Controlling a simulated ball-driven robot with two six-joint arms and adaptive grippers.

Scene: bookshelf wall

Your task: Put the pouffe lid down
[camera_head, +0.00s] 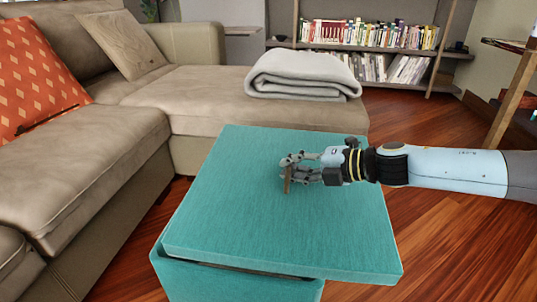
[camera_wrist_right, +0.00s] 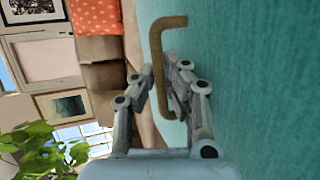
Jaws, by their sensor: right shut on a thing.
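The teal pouffe lid (camera_head: 250,240) sits over the teal pouffe body (camera_head: 235,283) and is offset to the right, overhanging the body's right side. A dark gap shows between lid and body along the front. A thin brown handle (camera_head: 287,184) stands on the lid's top; it also shows in the right wrist view (camera_wrist_right: 157,50). My right gripper (camera_head: 288,172) comes in from the right and is shut on the handle. In the wrist view its fingers (camera_wrist_right: 168,92) are around the handle, beside the teal lid surface (camera_wrist_right: 255,70). My left gripper is not in view.
A beige corner sofa (camera_head: 85,160) stands to the left and behind, with an orange cushion (camera_head: 35,75) and a folded grey blanket (camera_head: 302,76). A bookshelf (camera_head: 370,50) is at the back. Wooden floor (camera_head: 450,240) is clear on the right.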

